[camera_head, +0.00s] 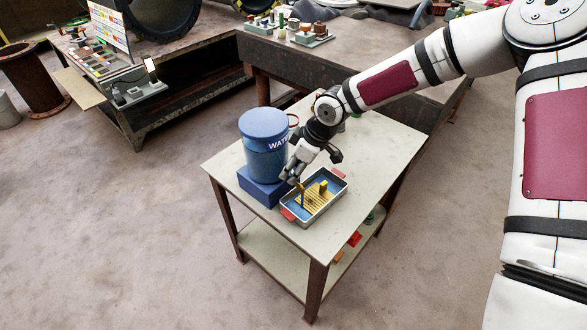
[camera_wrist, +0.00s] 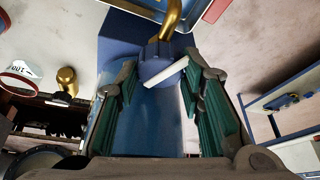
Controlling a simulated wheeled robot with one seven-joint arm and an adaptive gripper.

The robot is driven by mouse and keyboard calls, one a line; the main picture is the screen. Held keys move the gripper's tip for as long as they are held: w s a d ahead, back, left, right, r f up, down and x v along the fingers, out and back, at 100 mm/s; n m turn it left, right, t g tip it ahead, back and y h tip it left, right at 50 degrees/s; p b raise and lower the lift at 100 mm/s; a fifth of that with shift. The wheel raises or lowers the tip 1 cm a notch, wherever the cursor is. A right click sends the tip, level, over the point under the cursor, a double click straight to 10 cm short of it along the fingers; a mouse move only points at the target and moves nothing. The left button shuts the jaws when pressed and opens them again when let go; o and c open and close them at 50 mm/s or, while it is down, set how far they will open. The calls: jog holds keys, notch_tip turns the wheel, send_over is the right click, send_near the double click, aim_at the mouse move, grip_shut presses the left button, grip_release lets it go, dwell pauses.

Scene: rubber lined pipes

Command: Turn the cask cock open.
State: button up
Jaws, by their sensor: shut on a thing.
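The blue cask (camera_head: 265,150), with part of the word "WATER" on its side, stands on a blue block (camera_head: 258,188). In the wrist view the cask's blue wall (camera_wrist: 150,130) fills the space between my fingers. The cask cock (camera_wrist: 155,62) has a blue body, a brass spout (camera_wrist: 174,18) and a pale flat lever (camera_wrist: 166,75) lying aslant. My gripper (camera_head: 293,172) is at the cask's front right side. In the wrist view its green-padded fingers (camera_wrist: 160,85) stand apart, on either side of the cock and lever. Exact finger contact is hard to see.
A metal tray (camera_head: 337,197) with red handles and a yellow slatted insert is below the spout on the pale table (camera_head: 385,150). Red pieces (camera_head: 354,239) lie on the lower shelf. Workbenches (camera_head: 185,60) stand behind. The table's right part is clear.

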jog(key=shift+w+n+g+b, duration=0.1)
jog(key=shift+n+g+b, duration=0.25)
jog(key=shift+n, duration=0.45)
jog(key=o, duration=1.2)
jog(key=shift+c, duration=0.2)
jog(key=v, duration=1.2)
